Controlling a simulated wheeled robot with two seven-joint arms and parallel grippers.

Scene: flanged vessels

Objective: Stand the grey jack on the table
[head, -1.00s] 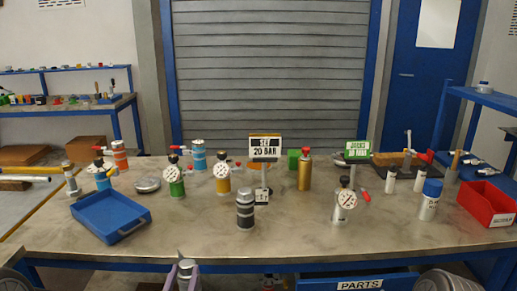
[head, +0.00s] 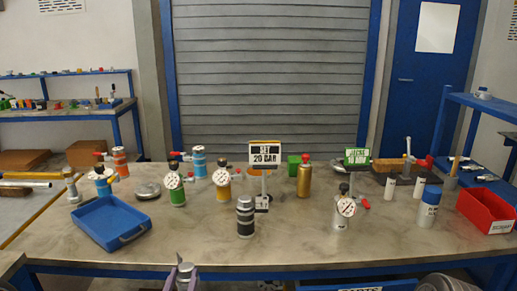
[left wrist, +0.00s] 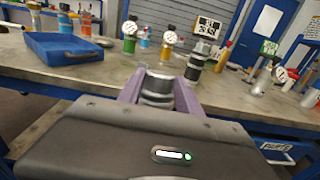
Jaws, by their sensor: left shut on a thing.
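My left gripper (head: 184,274) is low at the front edge of the table in the head view. In the left wrist view its two purple fingers (left wrist: 158,92) are shut on a short grey cylinder with darker bands, which I take to be the grey jack (left wrist: 158,86). The jack is off the table, in front of its edge; its lower part is hidden by the gripper body. A similar grey and black banded cylinder (head: 245,218) stands upright on the table (head: 300,242). My right gripper does not show.
A blue tray (head: 111,222) is at the left. A gauge vessel (head: 341,212), a blue-capped white cylinder (head: 428,207) and a red bin (head: 487,208) are at the right. The front strip is largely clear.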

